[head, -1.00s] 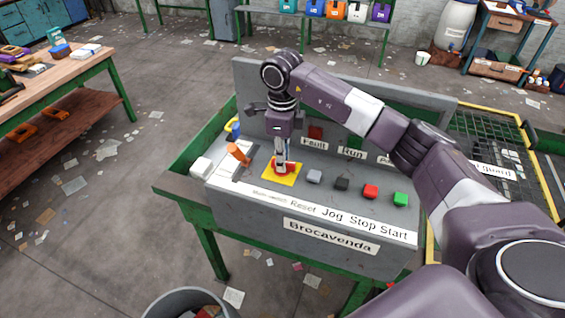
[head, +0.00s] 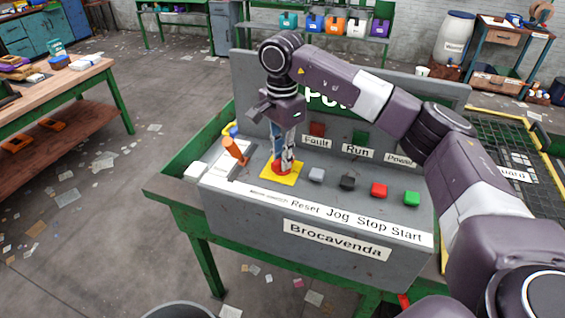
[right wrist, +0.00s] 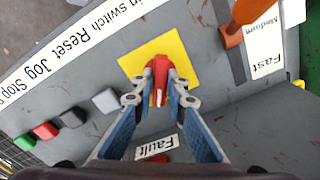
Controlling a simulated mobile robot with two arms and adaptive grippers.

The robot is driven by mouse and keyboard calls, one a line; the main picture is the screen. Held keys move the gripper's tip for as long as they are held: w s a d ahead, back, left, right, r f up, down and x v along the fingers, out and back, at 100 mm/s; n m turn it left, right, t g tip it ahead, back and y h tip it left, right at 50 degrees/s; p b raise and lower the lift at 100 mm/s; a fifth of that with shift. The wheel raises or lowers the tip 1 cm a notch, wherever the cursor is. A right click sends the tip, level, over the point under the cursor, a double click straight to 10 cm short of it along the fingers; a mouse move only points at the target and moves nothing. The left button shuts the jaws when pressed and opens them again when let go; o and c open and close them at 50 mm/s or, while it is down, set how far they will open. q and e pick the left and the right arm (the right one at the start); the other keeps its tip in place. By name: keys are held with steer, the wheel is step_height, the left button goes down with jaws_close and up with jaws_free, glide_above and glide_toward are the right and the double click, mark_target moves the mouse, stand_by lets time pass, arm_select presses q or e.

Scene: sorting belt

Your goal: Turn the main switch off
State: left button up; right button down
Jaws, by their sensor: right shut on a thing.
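The main switch is a red rotary handle (right wrist: 160,78) on a yellow square plate (right wrist: 133,62), seen in the right wrist view. In the head view the yellow plate (head: 293,177) lies on the grey console, left of the row of buttons, and the red part (head: 279,169) shows low between the fingers. My right gripper (right wrist: 160,92) points down over the plate with its two fingertips closed on the sides of the red handle; it also shows in the head view (head: 283,165). My left gripper is not in view.
The grey console (head: 270,213) carries Reset, Jog, Stop and Start buttons right of the switch. An orange lever (head: 234,150) stands close on the left, beside a Fast/Medium label. Red and green lamps with Fault, Run and Power labels are behind.

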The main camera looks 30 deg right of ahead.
steer(key=n+b, duration=0.1)
steer(key=n, duration=0.1)
steer(key=shift+n, duration=0.4)
steer(key=shift+n+b, duration=0.35)
steer(key=shift+n, duration=1.25)
steer(key=c, duration=1.9)
jaws_free()
steer(key=shift+c, duration=0.2)
steer(key=shift+r, duration=0.15)
step_height(320, 180, up, 12)
